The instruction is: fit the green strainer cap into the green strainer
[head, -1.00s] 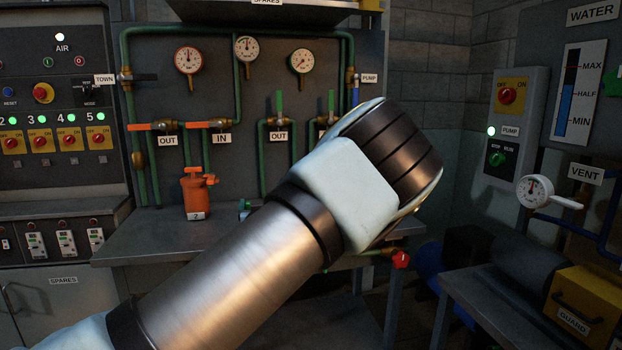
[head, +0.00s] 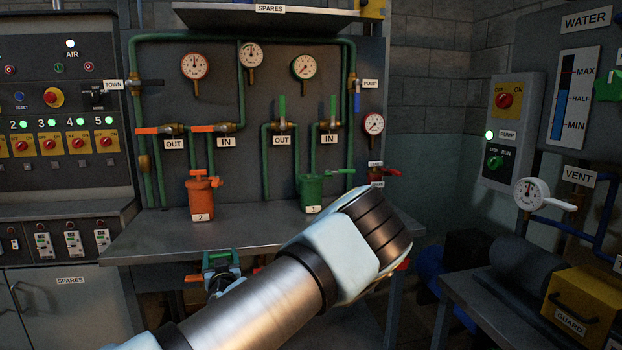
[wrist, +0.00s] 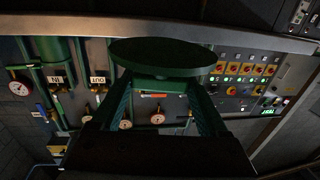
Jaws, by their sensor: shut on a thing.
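The green strainer (head: 310,193) stands upright on the back bench, with a number tag on its front and a green handle out to the right. Its mouth is too small to make out. My gripper (head: 221,260) is low in front of the bench edge, left of the strainer and apart from it, partly hidden by my arm. In the wrist view my gripper (wrist: 160,80) is shut on the green strainer cap (wrist: 160,56), a dark round disc across the fingertips. The strainer (wrist: 55,50) seems to show upside down at the upper left there.
An orange strainer (head: 201,197) stands on the bench (head: 160,238) left of the green one. Green pipes, valves and gauges (head: 251,55) cover the panel behind. The bench top between the strainers is clear.

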